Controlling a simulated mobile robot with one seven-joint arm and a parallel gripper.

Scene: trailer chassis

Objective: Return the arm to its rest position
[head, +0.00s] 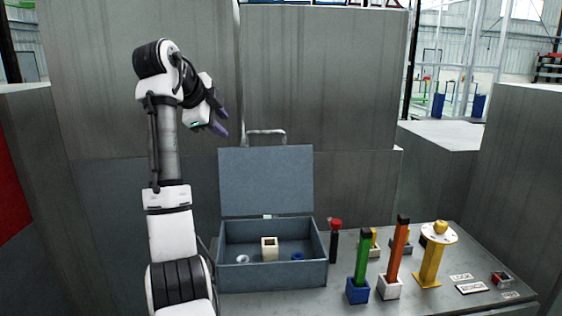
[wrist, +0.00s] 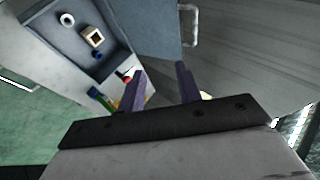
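My gripper (head: 220,121) is raised above and to the left of the open toolbox lid, well clear of the table. In the wrist view its two purple fingers (wrist: 160,88) stand apart with nothing between them. My arm rises on the left of the head view and bends over at the top, with the fingers pointing down and right.
A grey toolbox (head: 272,277) stands open, holding a cream square block (head: 269,248), a white ring (head: 243,259) and a blue ring (head: 297,256). Right of it are a green bar (head: 362,262), an orange bar (head: 397,250) and a yellow stand (head: 430,266). Grey walls stand behind.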

